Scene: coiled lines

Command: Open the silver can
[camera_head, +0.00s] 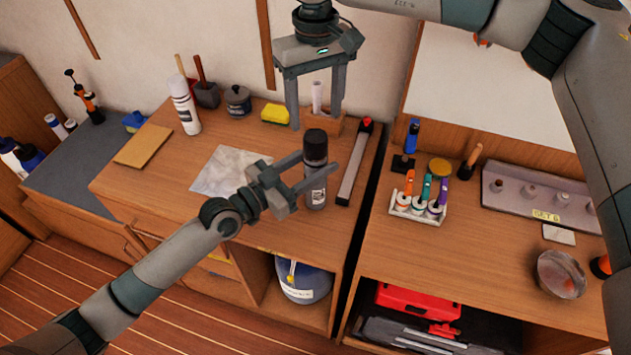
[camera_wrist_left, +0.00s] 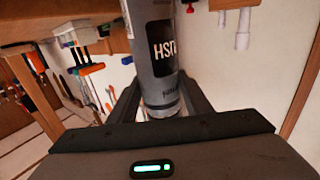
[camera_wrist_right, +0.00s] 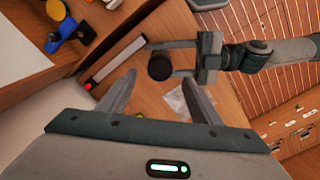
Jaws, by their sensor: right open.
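The silver can (camera_head: 316,190) is a grey cylinder with a black cap and a dark label, roughly upright near the front of the left worktop. It also shows close up in the left wrist view (camera_wrist_left: 155,55). My left gripper (camera_head: 315,172) is around its body, a finger on each side, and looks shut on it. Whether the base touches the worktop is unclear. My right gripper (camera_head: 316,115) is open and empty, pointing down above and behind the can. In the right wrist view the black cap (camera_wrist_right: 160,67) shows between the open fingers (camera_wrist_right: 160,78), apart from them.
A long grey bar with a red end (camera_head: 355,165) lies right of the can. A wooden block (camera_head: 328,123) stands behind. A pale sheet (camera_head: 230,170) lies left. A holder of coloured tools (camera_head: 418,207) stands on the right worktop. A dark gap (camera_head: 372,200) separates the worktops.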

